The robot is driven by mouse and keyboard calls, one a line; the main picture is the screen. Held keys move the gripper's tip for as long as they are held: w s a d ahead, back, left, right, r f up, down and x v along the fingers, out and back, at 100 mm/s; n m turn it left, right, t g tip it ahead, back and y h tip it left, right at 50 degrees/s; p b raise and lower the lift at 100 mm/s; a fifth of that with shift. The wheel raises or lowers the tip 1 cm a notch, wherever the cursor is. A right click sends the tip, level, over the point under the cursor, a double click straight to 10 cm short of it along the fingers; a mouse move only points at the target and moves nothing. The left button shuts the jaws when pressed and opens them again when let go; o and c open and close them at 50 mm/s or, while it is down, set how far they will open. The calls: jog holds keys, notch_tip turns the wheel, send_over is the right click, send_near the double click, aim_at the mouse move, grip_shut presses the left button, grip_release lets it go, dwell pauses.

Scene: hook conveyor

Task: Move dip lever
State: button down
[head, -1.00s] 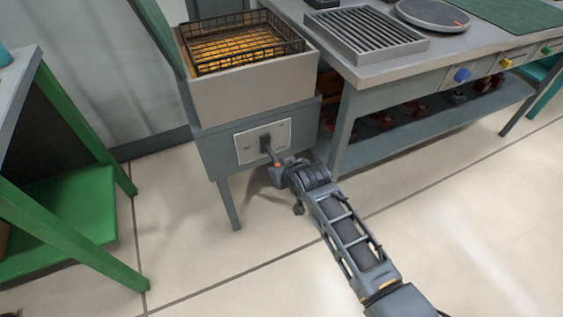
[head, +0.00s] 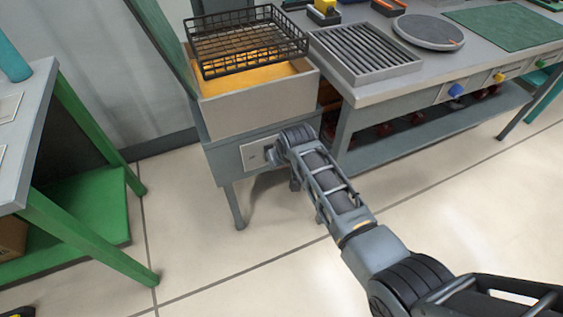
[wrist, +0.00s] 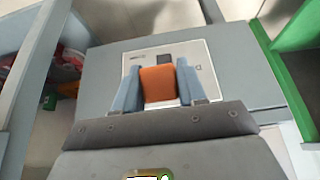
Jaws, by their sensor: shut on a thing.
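The dip lever's orange grip (wrist: 159,84) sits between the two fingers of my gripper (wrist: 160,88) in the wrist view. The fingers are shut on it. Behind it is a pale lever plate (wrist: 137,62) with a dark slot, on the front of the grey fryer cabinet. In the head view the plate (head: 253,156) is partly covered by my arm, and the lever is hidden. The black wire basket (head: 250,42) is raised above the fryer tank (head: 262,105), which holds orange liquid (head: 235,84).
A grey worktop (head: 385,92) with a slatted grill (head: 365,55) and a round plate (head: 428,31) stands at right, with a shelf below. A green-legged table (head: 95,240) stands at left. Open floor (head: 200,250) lies between.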

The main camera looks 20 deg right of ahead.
jog(key=shift+w+r, duration=0.15)
jog(key=c, duration=0.7)
grip_release()
jog(key=shift+p+v, duration=0.35)
jog(key=shift+v, duration=3.5)
